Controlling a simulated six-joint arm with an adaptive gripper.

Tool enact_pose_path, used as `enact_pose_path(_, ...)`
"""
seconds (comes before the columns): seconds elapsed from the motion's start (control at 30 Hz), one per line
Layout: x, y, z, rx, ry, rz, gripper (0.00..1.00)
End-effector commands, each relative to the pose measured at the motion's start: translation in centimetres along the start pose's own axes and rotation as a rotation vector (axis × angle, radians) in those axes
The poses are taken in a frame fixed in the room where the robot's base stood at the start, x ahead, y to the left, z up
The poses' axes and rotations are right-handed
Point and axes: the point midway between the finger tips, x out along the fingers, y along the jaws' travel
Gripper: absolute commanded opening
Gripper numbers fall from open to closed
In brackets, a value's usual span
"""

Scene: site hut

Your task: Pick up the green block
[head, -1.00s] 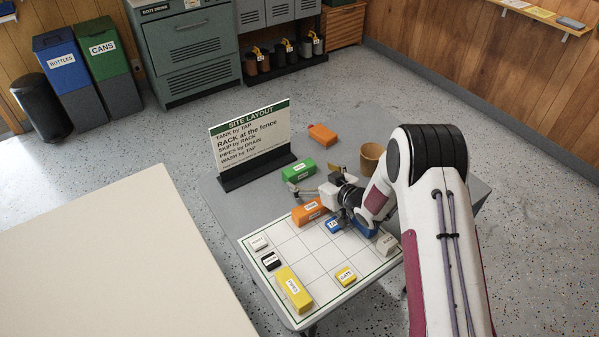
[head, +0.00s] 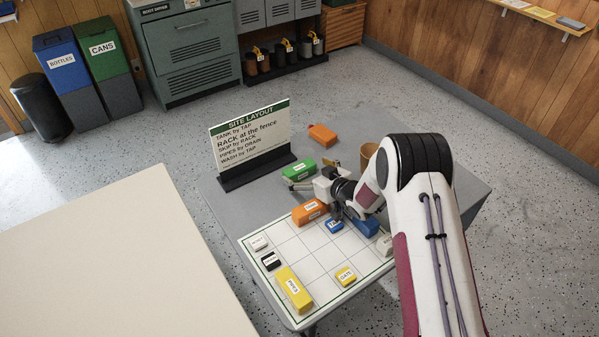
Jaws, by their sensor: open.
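The green block (head: 299,170) with a white label lies on the grey table, behind the white grid board and in front of the sign. My gripper (head: 296,186) is low over the table at the block's near right side, with its fingers pointing left toward it. The gripper is open. The fingers are small in the picture, and I cannot tell whether they touch the block or are around it.
An orange block (head: 309,212), a blue block (head: 334,225) and a larger blue block (head: 366,224) are close to my arm. The site layout sign (head: 250,142) stands behind the green block. An orange piece (head: 322,135) and a brown cup (head: 368,156) are farther back.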

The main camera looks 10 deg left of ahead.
Motion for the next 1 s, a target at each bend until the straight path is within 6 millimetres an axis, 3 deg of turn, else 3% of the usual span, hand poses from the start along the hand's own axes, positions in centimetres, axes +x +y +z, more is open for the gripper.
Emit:
enact_pose_path(0.27,1.6,0.0,0.0,-0.001,0.0,0.0,0.96)
enact_pose_path(0.8,1.7,0.0,0.1,-0.001,-0.001,0.0,0.96)
enact_pose_path(0.83,1.7,0.0,0.1,-0.001,-0.001,0.0,0.93)
enact_pose_path(1.0,1.7,0.0,0.1,-0.001,-0.001,0.0,0.52)
